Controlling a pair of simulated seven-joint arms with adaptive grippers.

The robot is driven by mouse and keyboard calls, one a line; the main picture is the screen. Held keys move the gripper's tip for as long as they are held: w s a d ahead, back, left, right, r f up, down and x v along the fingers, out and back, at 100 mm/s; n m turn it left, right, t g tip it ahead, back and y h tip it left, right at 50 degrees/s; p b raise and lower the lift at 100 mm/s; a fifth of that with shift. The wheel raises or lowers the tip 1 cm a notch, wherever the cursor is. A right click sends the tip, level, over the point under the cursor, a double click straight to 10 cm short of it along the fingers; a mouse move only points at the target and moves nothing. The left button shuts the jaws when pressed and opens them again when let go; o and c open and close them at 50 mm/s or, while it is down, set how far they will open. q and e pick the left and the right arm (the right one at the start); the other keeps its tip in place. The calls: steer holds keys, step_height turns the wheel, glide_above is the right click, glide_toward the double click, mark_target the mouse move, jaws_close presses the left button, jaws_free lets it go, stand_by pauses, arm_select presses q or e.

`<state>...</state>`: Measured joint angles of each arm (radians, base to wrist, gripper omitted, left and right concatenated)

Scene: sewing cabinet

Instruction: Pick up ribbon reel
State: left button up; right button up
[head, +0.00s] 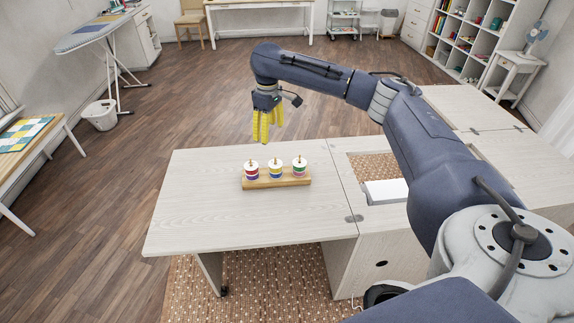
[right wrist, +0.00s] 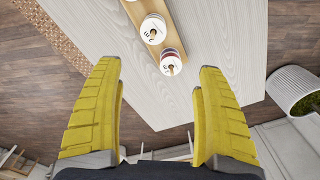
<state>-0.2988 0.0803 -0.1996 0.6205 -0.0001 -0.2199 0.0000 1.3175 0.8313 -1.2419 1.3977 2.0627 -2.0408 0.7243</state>
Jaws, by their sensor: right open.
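Three ribbon reels with white tops stand in a row on a wooden holder (head: 287,181) on the pale table. The left reel (head: 251,170) shows red and purple bands, the middle reel (head: 275,170) blue and yellow, the right reel (head: 299,167) green and pink. My right gripper (head: 264,138) hangs above and behind the holder with yellow fingers pointing down, open and empty. In the right wrist view a red and purple reel (right wrist: 171,62) at the holder's end lies ahead between the fingers, apart from them; another reel (right wrist: 153,29) is beyond it. My left gripper is not in view.
The table (head: 200,215) has free room left of and in front of the holder. To the right is an opening with a white block (head: 386,191) in it. An ironing board (head: 92,33) and a bin (head: 101,114) stand far left.

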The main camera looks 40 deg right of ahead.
mark_target(276, 165)
steer(key=f, duration=0.5)
steer(key=d+f, duration=0.1)
steer(key=f, duration=0.5)
steer(key=d+f, duration=0.1)
steer(key=f, duration=0.4)
steer(key=shift+s+f, duration=0.2)
steer(key=shift+f, duration=0.1)
steer(key=c, duration=1.2)
